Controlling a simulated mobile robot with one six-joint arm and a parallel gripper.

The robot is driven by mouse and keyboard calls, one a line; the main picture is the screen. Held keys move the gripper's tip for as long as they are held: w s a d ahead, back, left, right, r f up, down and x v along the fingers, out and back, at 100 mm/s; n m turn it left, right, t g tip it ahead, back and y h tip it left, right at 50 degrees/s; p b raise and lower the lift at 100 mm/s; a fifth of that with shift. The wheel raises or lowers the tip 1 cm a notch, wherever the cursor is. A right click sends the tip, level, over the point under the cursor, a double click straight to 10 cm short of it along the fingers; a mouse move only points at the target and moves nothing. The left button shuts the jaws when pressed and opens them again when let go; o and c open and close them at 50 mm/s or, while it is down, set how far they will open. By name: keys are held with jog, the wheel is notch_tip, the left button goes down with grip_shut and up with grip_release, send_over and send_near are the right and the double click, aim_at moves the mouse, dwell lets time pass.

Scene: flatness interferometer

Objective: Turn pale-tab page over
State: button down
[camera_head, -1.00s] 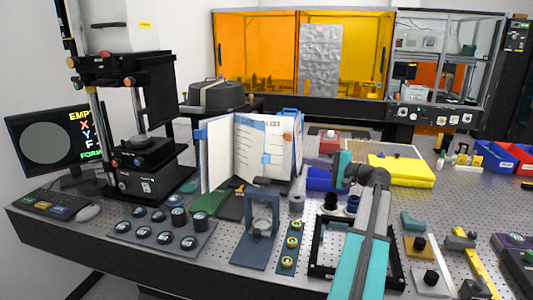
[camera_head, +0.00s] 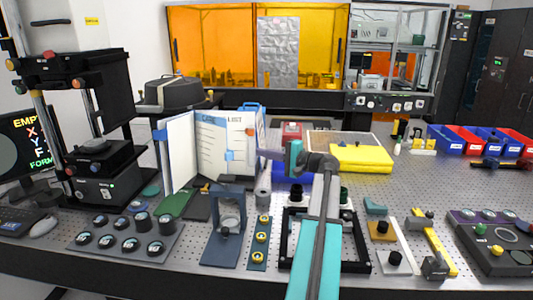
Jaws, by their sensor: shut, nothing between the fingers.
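An open flip binder (camera_head: 212,148) stands upright on the bench, left of centre. Its right-hand page (camera_head: 210,168) carries printed lines and a heading ending in "LIST". Blue tabs (camera_head: 229,155) show on its pages, and another (camera_head: 160,134) is at the left edge. I cannot tell which one is the pale tab. The page backs are hidden.
A blue-grey stand (camera_head: 226,225) and a lens tray (camera_head: 125,236) are in front of the binder. A black optical tower (camera_head: 92,150) stands at left.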

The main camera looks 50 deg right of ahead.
jog(key=w+a+p, duration=0.3)
jog(key=w+a, duration=0.2)
jog(key=w, duration=0.2)
jog(key=shift+w+p, duration=0.15)
jog(key=shift+p, duration=0.15)
dwell(0.7)
